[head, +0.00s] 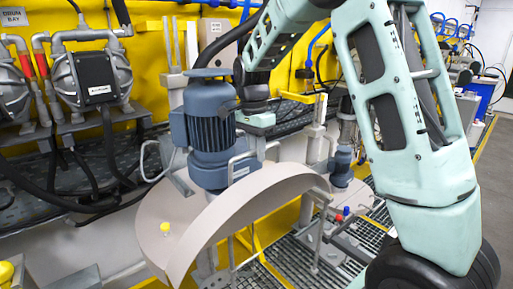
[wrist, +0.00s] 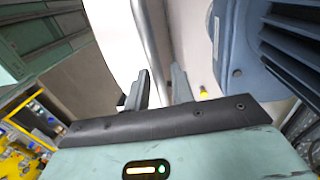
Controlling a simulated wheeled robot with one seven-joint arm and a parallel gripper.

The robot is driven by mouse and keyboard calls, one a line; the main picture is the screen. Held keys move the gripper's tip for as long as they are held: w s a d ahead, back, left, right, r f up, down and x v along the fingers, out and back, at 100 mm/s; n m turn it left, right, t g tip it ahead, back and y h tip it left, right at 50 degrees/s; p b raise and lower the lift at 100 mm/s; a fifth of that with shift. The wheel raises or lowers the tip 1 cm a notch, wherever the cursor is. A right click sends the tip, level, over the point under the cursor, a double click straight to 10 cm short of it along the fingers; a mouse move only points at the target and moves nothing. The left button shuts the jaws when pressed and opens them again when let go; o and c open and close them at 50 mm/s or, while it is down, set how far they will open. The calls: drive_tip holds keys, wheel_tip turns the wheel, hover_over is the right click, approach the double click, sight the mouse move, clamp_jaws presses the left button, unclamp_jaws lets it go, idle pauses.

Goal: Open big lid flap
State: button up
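The big lid flap (head: 255,200) is a beige, half-round panel with a curved rim, in the lower middle of the head view. It appears tilted up from the drum top (head: 150,225). In the wrist view a bright pale surface (wrist: 105,45), probably the flap, is left of a grey bar handle (wrist: 148,40). My gripper (wrist: 160,88) is open, with its two dark fingers apart and the bar running between or just beyond them. Contact cannot be told. In the head view my gripper (head: 262,140) is beside the blue motor, its fingertips hard to see.
The blue motor (head: 208,130) stands close left of my gripper and also fills the upper right of the wrist view (wrist: 245,50). Pumps (head: 92,80) and hoses line the yellow back wall. Grating (head: 305,262) covers the floor at right.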

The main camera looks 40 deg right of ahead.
drive_tip(key=shift+o, duration=0.2)
drive_tip(key=shift+w, duration=0.1)
drive_tip(key=shift+r, duration=0.25)
drive_tip(key=shift+r, duration=0.25)
wheel_tip(320, 180, up, 17)
drive_tip(key=w+b, duration=0.1)
drive_tip(key=b, duration=0.3)
drive_tip(key=shift+w+f, duration=0.15)
drive_tip(key=shift+w, duration=0.05)
